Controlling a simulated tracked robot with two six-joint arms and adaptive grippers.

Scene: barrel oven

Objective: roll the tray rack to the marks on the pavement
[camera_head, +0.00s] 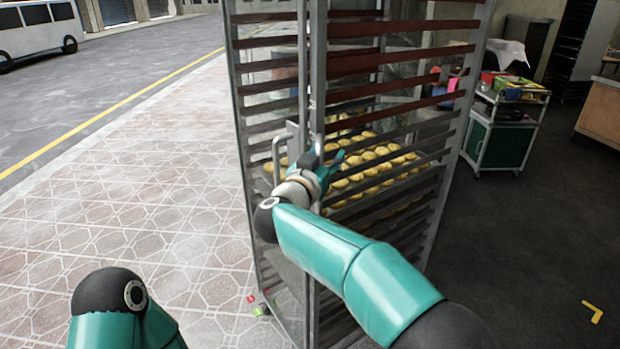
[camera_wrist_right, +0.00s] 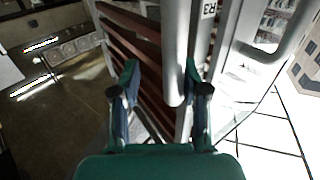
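The tall metal tray rack (camera_head: 450,170) stands upright in the middle of the head view, with reddish slats in its upper part and golden buns on trays lower down. A vertical grey bar handle (camera_head: 276,160) is on its front left. My right gripper (camera_head: 325,168) is at the rack's front. My left gripper is out of view. No marks show on the visible pavement (camera_head: 130,215).
A yellow corner mark (camera_head: 594,312) lies on the dark floor (camera_head: 530,260) at the right. A green trolley (camera_head: 500,140) stands behind the rack, near a wooden counter (camera_head: 602,110). A white van (camera_head: 38,28) is on the road.

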